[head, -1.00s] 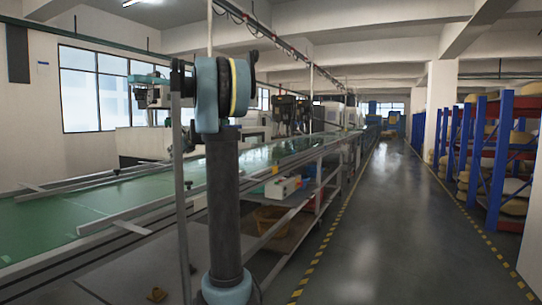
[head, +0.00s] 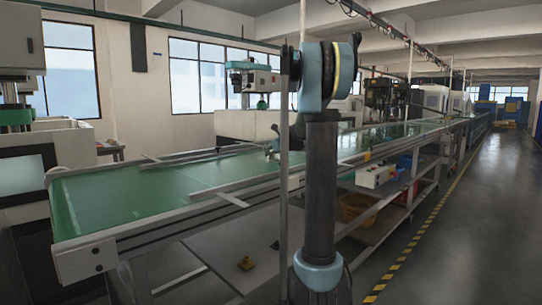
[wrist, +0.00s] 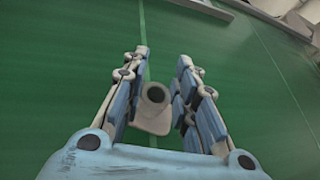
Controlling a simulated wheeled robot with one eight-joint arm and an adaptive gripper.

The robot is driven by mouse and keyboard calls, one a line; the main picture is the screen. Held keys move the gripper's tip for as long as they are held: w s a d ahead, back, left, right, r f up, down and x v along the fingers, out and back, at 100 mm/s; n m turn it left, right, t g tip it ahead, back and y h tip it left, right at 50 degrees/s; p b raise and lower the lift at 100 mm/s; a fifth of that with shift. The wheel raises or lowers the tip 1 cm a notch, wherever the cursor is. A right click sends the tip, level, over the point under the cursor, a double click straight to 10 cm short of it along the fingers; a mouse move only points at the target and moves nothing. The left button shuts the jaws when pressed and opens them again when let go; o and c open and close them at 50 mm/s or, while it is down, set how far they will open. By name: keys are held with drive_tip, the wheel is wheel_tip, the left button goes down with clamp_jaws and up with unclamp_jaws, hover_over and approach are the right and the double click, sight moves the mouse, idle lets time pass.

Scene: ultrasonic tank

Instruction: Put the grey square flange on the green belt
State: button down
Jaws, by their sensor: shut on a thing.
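The grey square flange (wrist: 152,122) has a square plate and a round raised collar with a dark hole. In the wrist view it sits between the two fingers of my gripper (wrist: 164,60), which is shut on it. The green belt (wrist: 60,70) fills the background below the flange and fingers. I cannot tell the gap between flange and belt. In the head view the green belt (head: 110,195) runs from the near left into the distance. My arm's upright links stand in front of it, and the flange cannot be made out there.
Metal rails edge the belt, and a grey bar (head: 232,199) juts onto it. Under the belt are a white box (head: 375,176) and an orange basket (head: 356,207). The aisle (head: 455,210) at right is clear.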

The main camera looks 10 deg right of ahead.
drive_tip(key=shift+f, duration=0.5)
drive_tip(key=c, duration=1.3)
unclamp_jaws()
drive_tip(key=shift+s, duration=0.1)
drive_tip(key=v, duration=1.2)
